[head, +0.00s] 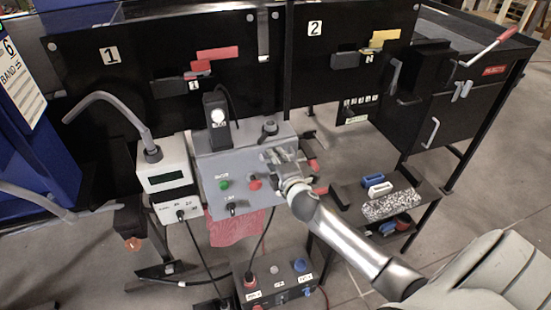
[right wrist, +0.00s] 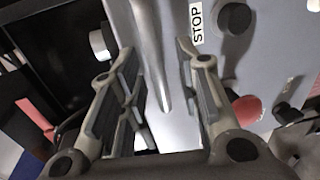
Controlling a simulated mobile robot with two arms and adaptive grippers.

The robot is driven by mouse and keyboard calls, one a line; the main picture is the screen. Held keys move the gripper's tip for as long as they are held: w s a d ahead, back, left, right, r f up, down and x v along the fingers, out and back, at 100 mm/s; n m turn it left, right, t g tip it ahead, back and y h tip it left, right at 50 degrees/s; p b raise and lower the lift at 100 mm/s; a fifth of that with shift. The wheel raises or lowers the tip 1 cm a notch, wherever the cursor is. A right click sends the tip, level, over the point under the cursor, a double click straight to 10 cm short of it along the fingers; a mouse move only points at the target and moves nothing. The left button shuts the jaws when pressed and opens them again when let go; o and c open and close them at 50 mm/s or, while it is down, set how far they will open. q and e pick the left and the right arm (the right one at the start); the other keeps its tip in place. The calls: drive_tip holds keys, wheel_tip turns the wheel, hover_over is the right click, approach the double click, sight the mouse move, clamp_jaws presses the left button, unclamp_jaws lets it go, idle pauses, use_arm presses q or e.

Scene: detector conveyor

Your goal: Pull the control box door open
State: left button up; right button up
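The grey control box (head: 222,165) stands in the middle of the head view, with a green button (head: 224,185) and a red button (head: 254,184) on its sloped front. My right gripper (head: 274,157) is at the right side of this box. In the right wrist view my right gripper (right wrist: 156,85) is open, with its fingers apart on either side of a smooth grey bar (right wrist: 153,50). Whether a finger touches the bar is unclear. A STOP label (right wrist: 197,25) is beside the right finger on the grey face. My left gripper is not in view.
A white meter box (head: 166,175) with a bent grey tube stands left of the control box. Black panels (head: 130,90) numbered 1 and 2 rise behind. A black cabinet (head: 450,110) with handles is at right. A lower shelf (head: 345,190) and a button box (head: 275,285) are below.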

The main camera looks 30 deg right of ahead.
drive_tip(key=shift+w, duration=0.3)
drive_tip(key=shift+f, duration=0.1)
clamp_jaws()
